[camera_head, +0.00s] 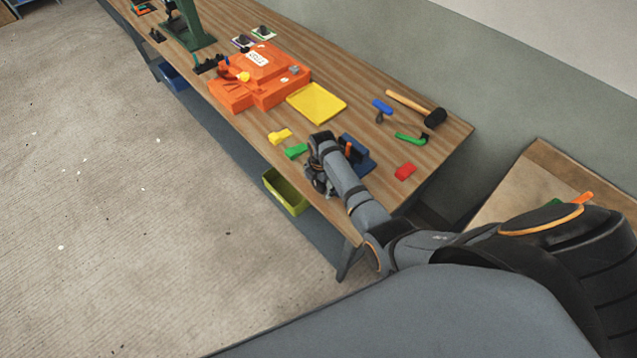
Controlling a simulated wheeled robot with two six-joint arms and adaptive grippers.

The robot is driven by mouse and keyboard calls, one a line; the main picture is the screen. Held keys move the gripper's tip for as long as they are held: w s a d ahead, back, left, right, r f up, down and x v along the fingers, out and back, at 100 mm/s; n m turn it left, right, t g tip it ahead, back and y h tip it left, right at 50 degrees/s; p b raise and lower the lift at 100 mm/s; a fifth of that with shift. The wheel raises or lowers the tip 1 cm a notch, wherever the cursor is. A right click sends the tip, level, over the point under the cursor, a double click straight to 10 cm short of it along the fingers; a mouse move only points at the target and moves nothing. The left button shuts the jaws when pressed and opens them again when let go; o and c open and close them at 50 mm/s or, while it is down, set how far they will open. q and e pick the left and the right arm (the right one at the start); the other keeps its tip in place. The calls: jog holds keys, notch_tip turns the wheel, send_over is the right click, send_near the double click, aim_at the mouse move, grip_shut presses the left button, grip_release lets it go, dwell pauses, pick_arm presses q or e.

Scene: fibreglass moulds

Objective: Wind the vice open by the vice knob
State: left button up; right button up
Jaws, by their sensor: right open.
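The dark blue vice (364,165) stands near the front edge of the long wooden workbench (408,109). My right arm reaches in from the lower right, and its gripper (313,181) is at the bench's front edge, just left of the vice. The gripper is open, but its fingers are small and dark here. My wrist and forearm cover part of the vice. I cannot make out the vice knob; it seems hidden behind the gripper. A small orange part shows between the wrist and the vice. My left gripper is not in view.
Yellow (280,136) and green (296,151) pieces lie left of the gripper. The orange mould (260,75) and yellow plate (317,102) are farther back. A yellow-green bin (286,191) sits below the front edge.

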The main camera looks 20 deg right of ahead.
jog(key=shift+c, duration=0.2)
jog(key=c, duration=1.1)
jog(key=shift+w+f+g+b, duration=0.2)
jog(key=shift+g+b, duration=0.25)
jog(key=shift+g, duration=0.25)
jog(key=g+h+b, duration=0.1)
jog(key=g+b, duration=0.1)
jog(key=b, duration=0.1)
jog(key=shift+f, duration=0.2)
jog(key=shift+r+g, duration=0.15)
jog(key=shift+g, duration=0.15)
jog(key=shift+s+r, duration=0.1)
jog(key=shift+r, duration=0.05)
jog(key=o, duration=1.1)
